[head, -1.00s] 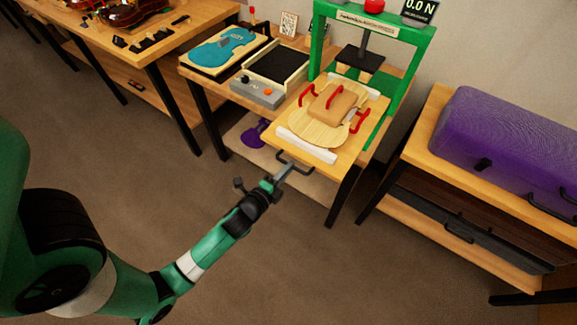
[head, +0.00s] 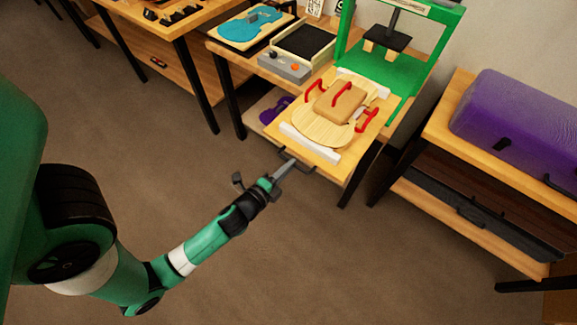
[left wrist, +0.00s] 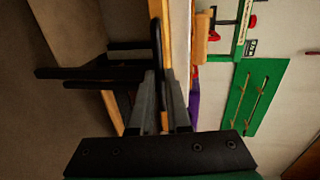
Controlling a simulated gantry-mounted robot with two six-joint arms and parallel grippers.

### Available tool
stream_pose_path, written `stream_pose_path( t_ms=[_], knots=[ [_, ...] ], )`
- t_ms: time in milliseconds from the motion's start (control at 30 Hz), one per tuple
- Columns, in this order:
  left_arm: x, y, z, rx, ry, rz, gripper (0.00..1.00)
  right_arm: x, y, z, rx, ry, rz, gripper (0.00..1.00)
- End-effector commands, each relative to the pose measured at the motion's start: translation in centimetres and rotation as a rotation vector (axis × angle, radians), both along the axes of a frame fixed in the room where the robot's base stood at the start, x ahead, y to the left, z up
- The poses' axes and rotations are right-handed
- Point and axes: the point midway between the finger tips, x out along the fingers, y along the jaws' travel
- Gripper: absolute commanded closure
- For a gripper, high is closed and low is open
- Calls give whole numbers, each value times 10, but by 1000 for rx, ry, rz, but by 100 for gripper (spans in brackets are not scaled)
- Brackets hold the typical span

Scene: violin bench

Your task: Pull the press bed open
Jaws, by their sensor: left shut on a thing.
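The press bed (head: 352,157) is a light wooden board sticking out toward me from the green press frame (head: 419,72). A pale violin plate (head: 312,127) lies on it with a wooden block (head: 338,102) on top, red clamps (head: 367,120) and white bars around it. A dark bar handle (head: 305,167) is on the bed's front edge. My left gripper (head: 283,168) is shut on this handle. In the left wrist view, the handle (left wrist: 156,38) runs between my left fingers (left wrist: 160,88). My right gripper is not in view.
A grey control box (head: 284,67) and a blue violin-shaped piece (head: 251,23) sit left of the press. A purple case (head: 515,115) lies on the right bench. The floor (head: 300,255) in front of the bed is clear.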

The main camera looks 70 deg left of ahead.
Motion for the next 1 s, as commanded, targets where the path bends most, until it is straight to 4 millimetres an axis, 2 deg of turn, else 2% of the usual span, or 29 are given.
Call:
stream_pose_path(
  t_ms=[167,200,233,567,733,1000],
  knots=[
    [0,0,1,1,-1,0,100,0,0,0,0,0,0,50],
    [0,0,1,1,-1,0,78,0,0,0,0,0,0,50],
    [0,0,0,1,-1,0,74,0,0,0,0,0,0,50],
    [-2,-1,0,0,0,0,74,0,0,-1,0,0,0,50],
    [-21,-15,2,1,2,-4,74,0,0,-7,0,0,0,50],
    [-75,-54,14,0,3,-11,74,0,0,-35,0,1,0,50]
  ],
)
